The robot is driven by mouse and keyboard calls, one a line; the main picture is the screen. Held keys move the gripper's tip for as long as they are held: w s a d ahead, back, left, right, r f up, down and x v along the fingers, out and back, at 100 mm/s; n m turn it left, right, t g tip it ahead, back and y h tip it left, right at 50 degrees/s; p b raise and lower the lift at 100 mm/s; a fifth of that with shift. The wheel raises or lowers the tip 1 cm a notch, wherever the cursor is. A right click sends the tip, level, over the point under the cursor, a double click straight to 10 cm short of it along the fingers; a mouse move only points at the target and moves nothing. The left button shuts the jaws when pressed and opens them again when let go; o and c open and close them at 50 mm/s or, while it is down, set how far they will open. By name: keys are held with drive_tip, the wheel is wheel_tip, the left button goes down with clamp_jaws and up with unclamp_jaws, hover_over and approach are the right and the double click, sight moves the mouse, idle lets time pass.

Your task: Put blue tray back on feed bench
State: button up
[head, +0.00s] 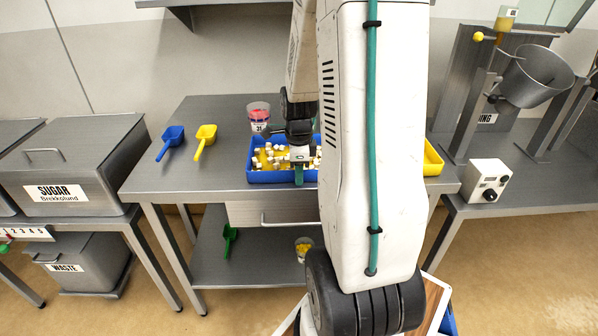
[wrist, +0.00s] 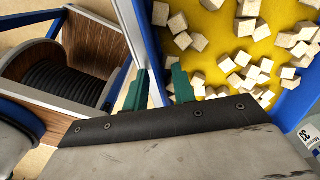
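The blue tray (head: 262,177) sits at the front edge of the grey middle bench (head: 180,180). It has a yellow floor with many pale cubes on it. The tray also fills the upper right of the wrist view (wrist: 215,75). My gripper (head: 298,168) points down at the tray's front wall. In the wrist view its two green fingertips (wrist: 160,88) stand apart, one on each side of the wall. A gap shows between the left finger and the wall. My arm hides the tray's right part in the head view.
A yellow tray (head: 432,160) shows right of my arm. A grey box marked SUGAR (head: 75,175) is at the left. The bench's left front is clear.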

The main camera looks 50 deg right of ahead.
drive_tip(key=shift+r, duration=0.1)
wheel_tip(320, 180, up, 12)
drive_tip(key=s+a+r+n, duration=0.2)
drive_tip(key=a+r+n, duration=0.1)
drive_tip(key=a+n, duration=0.45)
drive_tip(key=s+a+r+n, duration=0.1)
drive_tip(key=a+r+n, duration=0.4)
drive_tip(key=a, duration=0.4)
drive_tip(key=s+a+n+t, duration=0.1)
drive_tip(key=s+a+n, duration=0.9)
drive_tip(key=n, duration=0.5)
drive_tip(key=shift+a, duration=0.25)
drive_tip(key=shift+d+f, duration=0.1)
